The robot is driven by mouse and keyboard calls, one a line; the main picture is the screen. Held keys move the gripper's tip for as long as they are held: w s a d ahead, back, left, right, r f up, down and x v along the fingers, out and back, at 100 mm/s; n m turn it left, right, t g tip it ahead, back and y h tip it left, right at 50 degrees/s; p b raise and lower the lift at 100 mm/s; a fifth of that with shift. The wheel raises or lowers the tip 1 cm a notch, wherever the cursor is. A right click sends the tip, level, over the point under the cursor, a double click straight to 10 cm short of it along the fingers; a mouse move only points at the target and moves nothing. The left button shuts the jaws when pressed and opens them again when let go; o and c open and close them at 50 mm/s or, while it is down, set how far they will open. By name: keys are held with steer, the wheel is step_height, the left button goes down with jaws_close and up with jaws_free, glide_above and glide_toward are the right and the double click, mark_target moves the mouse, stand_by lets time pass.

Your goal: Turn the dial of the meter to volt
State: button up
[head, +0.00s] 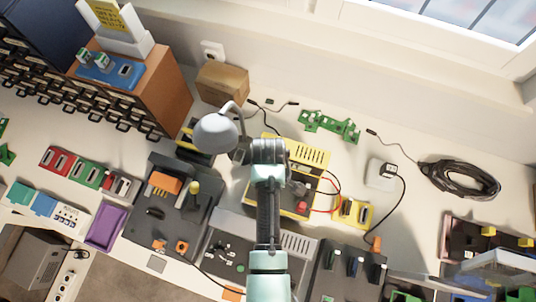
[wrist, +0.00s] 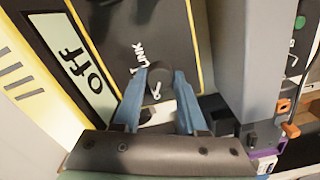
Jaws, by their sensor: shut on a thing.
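The yellow and black meter (head: 312,157) stands at the back middle of the bench in the head view, partly hidden by my arm. In the wrist view its black face (wrist: 110,30) fills the upper left, and its pale display (wrist: 82,62) reads "Off". The dark round dial (wrist: 158,76) sits low on the face, with small white lettering beside it. My gripper (wrist: 158,88) has its two blue fingers on either side of the dial, shut on it. The fingers cover part of the dial's rim. The head view hides the fingertips behind my arm.
A grey lamp (head: 214,133) stands close left of my arm. Red and black leads (head: 332,192) run from the meter's right side to a small yellow block (head: 353,212). A green circuit board (head: 330,126) lies behind. In the wrist view a grey block (wrist: 243,50) rises right of the meter.

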jaws_close()
steer(key=m+p, duration=0.2)
steer(key=m, duration=0.3)
steer(key=shift+r+m, duration=0.1)
steer(key=shift+m, duration=0.2)
steer(key=m+p, duration=0.2)
steer(key=m, duration=0.4)
steer(key=shift+m, duration=0.3)
steer(key=o, duration=1)
jaws_free()
